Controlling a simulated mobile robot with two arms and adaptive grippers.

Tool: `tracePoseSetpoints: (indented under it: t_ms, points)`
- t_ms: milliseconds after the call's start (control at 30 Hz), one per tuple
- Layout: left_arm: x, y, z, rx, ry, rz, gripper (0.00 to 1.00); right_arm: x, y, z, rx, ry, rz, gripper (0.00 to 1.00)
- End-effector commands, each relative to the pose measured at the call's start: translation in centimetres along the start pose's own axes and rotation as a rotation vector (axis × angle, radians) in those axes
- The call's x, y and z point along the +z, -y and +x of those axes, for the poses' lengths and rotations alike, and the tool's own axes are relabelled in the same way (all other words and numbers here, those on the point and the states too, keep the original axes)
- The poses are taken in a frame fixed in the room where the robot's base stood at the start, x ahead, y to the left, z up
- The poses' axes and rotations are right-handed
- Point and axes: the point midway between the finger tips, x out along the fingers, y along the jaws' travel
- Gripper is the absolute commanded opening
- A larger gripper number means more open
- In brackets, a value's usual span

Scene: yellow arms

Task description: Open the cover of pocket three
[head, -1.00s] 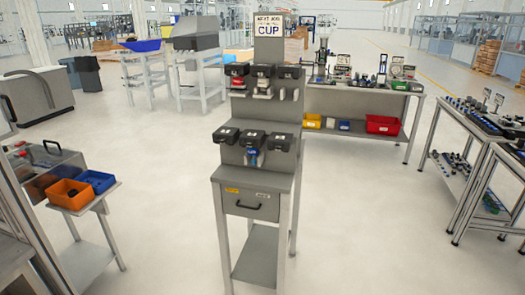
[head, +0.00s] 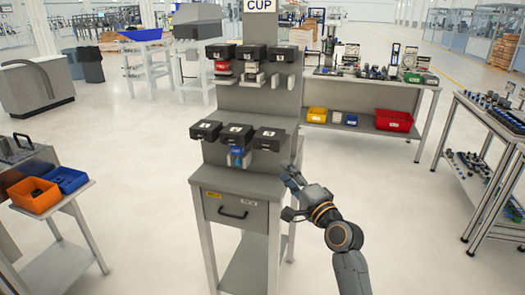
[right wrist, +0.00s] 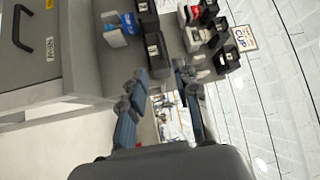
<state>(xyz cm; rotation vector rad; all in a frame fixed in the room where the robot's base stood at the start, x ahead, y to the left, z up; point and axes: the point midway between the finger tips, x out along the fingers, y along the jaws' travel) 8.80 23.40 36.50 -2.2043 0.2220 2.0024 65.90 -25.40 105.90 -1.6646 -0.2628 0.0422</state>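A grey stand (head: 240,182) holds two rows of pockets with black covers, three in each row. In the upper row are a left cover (head: 216,51), a middle cover (head: 249,52) and a right cover (head: 284,53). The lower row has a left cover (head: 205,130), a middle cover (head: 236,135) and a right cover (head: 269,138). All look shut. Their white number labels are too small to read surely, so I cannot tell which is pocket three. My right gripper (head: 288,192) is open and empty, right of the stand and below the lower row. My left gripper is out of view.
Below the pockets is a drawer with a dark handle (head: 233,213). A blue item (head: 237,157) sits under the lower middle cover. Behind right stands a bench with a red bin (head: 394,120). At left is a table with an orange bin (head: 34,195). The floor between is clear.

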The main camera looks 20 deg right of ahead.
Motion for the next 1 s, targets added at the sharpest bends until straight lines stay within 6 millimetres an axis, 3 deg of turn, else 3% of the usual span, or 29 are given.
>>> tracePoseSetpoints:
  t_ms: [200, 500, 700, 1000]
  points:
    - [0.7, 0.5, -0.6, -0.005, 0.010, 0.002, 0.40, 0.0, 0.2, 4.5, 0.001, 0.001, -0.001, 0.31]
    - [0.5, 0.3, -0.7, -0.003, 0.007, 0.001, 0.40, 0.0, 0.0, 9.7, 0.003, 0.001, -0.003, 0.31]
    - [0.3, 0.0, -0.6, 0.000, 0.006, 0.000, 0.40, 0.1, -0.1, 11.5, 0.003, 0.001, -0.003, 0.31]
    - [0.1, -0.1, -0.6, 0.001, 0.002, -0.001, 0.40, 0.0, -0.1, 12.1, 0.002, 0.000, -0.005, 0.31]
